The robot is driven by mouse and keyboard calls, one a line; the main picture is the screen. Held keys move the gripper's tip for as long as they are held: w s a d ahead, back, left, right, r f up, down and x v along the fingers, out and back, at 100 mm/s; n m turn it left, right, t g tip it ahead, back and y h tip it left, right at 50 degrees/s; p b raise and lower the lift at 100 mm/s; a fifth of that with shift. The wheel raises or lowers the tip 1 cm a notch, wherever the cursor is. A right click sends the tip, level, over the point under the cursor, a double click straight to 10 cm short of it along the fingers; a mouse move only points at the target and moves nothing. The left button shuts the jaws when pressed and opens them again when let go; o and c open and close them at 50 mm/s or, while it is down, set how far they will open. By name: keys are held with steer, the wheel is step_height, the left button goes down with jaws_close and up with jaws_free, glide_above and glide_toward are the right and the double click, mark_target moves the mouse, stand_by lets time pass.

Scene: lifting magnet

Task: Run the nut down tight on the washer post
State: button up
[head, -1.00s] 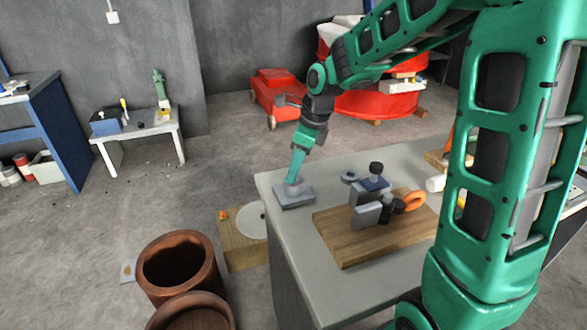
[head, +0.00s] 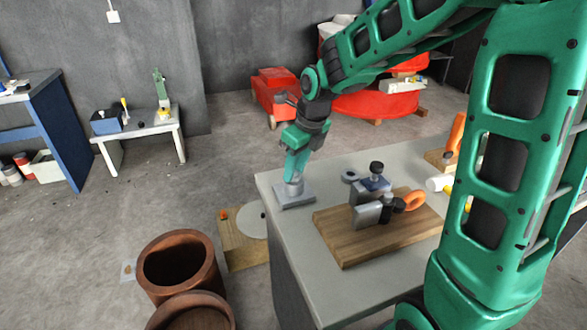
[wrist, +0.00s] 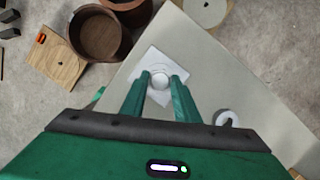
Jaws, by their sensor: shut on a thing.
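The washer post's grey square base plate (head: 296,195) lies flat on the workbench near its far left corner. It also shows in the wrist view (wrist: 150,58). The nut (wrist: 159,79) is a pale round piece over the middle of the plate. My gripper (wrist: 158,76) points down at the plate with one green finger on each side of the nut, shut on it. In the head view my gripper (head: 294,183) stands right above the plate. The post's thread and how far the nut sits down on it are hidden.
A wooden board (head: 375,240) with a metal clamp block (head: 366,214) and an orange ring (head: 415,200) lies right of the plate. A small grey ring (head: 349,177) lies behind the block. Brown pots (head: 180,262) stand on the floor left of the workbench (head: 300,235).

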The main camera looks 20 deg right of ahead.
steer(key=shift+r, duration=0.1)
steer(key=o, duration=1.1)
steer(key=shift+d+n+y, duration=0.1)
steer(key=shift+n+y, duration=0.3)
steer(key=shift+n, duration=1.1)
steer(key=shift+n+g, duration=0.3)
steer(key=shift+n, duration=0.4)
steer(key=shift+n+y, duration=0.3)
steer(key=shift+n, duration=0.6)
steer(key=shift+w, duration=0.1)
